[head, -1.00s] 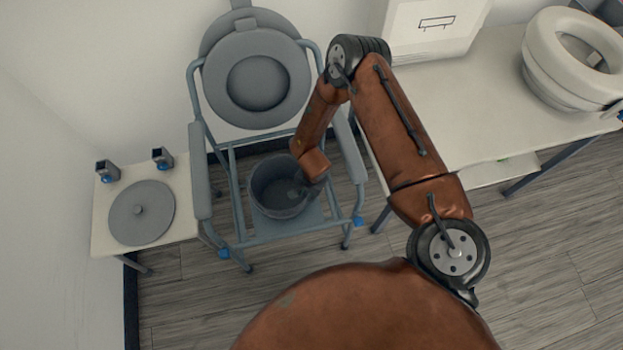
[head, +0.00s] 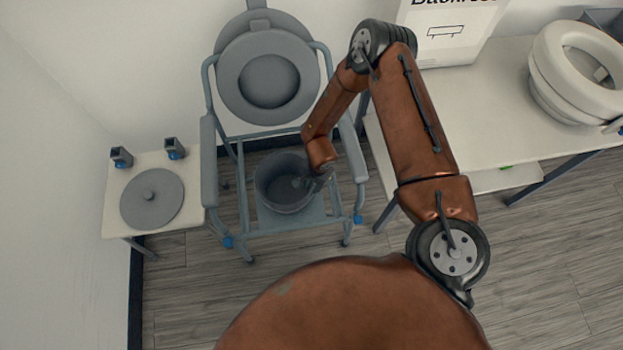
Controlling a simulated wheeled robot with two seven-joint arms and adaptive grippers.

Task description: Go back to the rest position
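My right arm reaches forward over the commode chair (head: 209,165), bent at a high elbow. My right gripper (head: 312,184) is small and dark at the right rim of the grey bucket (head: 284,205). I cannot tell whether its fingers are open or shut, or whether they touch the rim. The bucket stands upright in the chair's frame, under the raised seat and lid (head: 236,88). My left arm and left gripper are out of view.
A small white table (head: 191,217) at the left holds a round grey lid (head: 152,198) and two small grey-and-blue parts. A long white table (head: 480,135) at the right bears a white raised toilet seat (head: 545,85) and a white box (head: 450,45). Wooden floor lies between.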

